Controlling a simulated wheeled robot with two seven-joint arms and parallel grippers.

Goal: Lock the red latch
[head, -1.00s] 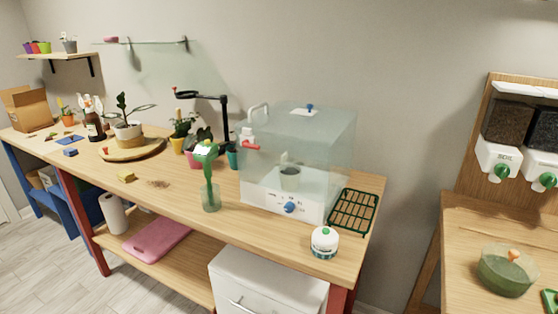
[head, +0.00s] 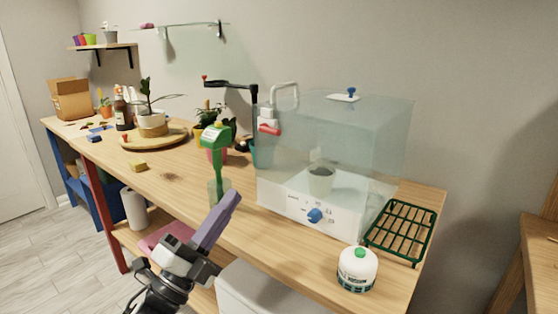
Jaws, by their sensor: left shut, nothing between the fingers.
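The red latch (head: 269,130) is on the left side of the clear propagator box (head: 350,140), near its front left edge, below a white handle (head: 285,90). Whether it is locked cannot be told from here. My left gripper (head: 234,199) comes in from the bottom, its purple fingers shut and empty. It is in front of the bench edge, below and left of the box, apart from the latch. My right gripper is not in view.
A white jar (head: 357,269) and a green rack (head: 400,230) are at the bench's right end. A yellow block (head: 138,166) lies left, with free wood around it.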

